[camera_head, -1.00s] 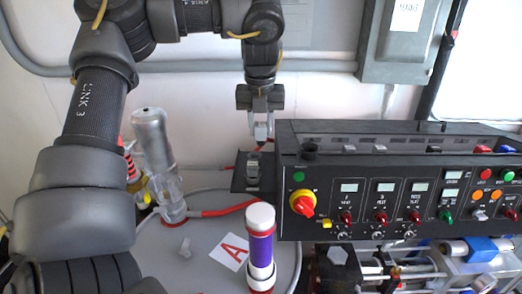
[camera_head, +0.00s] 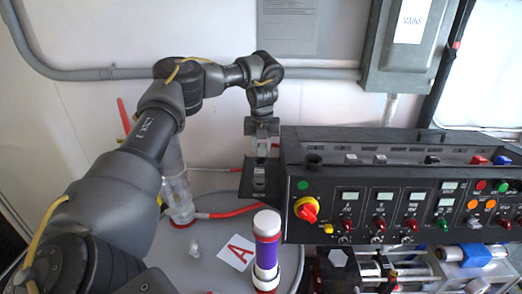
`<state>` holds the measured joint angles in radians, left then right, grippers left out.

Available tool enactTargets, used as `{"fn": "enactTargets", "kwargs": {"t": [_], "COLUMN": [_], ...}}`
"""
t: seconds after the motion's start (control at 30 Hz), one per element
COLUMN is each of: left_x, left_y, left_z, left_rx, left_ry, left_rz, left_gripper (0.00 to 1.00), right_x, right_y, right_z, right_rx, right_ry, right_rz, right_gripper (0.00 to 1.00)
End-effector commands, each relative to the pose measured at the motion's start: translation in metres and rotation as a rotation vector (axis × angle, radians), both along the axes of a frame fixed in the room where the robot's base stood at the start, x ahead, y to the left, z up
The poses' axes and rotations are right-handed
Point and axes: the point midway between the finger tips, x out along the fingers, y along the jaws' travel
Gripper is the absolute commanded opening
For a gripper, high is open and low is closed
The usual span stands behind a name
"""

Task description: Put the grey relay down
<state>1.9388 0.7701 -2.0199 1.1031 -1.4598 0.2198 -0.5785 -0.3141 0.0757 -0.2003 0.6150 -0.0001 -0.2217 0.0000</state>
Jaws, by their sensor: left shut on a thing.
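My left gripper (camera_head: 262,147) points down just above the dark bracket (camera_head: 246,181) at the left end of the black control panel (camera_head: 400,222). It is shut on a small grey piece, apparently the grey relay, which is mostly hidden by the fingers. Below it a grey metallic part (camera_head: 259,183) sits on the bracket. I cannot tell whether the held piece touches that part. My right gripper is out of view.
Small grey, black, red and blue blocks stand along the panel's top. A small pale piece (camera_head: 194,251) lies on the grey surface.

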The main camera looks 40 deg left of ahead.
Motion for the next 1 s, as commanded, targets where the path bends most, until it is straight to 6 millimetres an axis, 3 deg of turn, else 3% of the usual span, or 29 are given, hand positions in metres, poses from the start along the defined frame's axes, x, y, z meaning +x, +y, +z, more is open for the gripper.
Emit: {"fn": "enactTargets", "kwargs": {"t": [0.2, 0.5, 0.53, 0.7, 1.0], "left_x": [-0.002, -0.001, -0.001, -0.001, -0.001], "left_y": [0.002, 0.000, 0.000, 0.000, 0.001], "left_z": [-0.019, -0.021, -0.022, -0.021, -0.019], "left_rx": [-0.001, -0.001, -0.001, 0.000, 0.000], "left_ry": [0.001, 0.001, 0.001, 0.000, -0.002], "left_rz": [0.003, 0.001, 0.001, 0.002, 0.002], "left_gripper": [0.06, 0.06, 0.30, 0.50, 0.50], "right_x": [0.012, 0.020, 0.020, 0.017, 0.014], "right_y": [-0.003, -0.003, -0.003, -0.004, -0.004], "right_z": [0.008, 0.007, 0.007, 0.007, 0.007], "right_rx": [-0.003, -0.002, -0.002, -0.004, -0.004], "right_ry": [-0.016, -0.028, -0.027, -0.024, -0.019], "right_rz": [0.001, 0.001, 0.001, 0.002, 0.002], "right_gripper": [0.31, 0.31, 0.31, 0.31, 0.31]}}
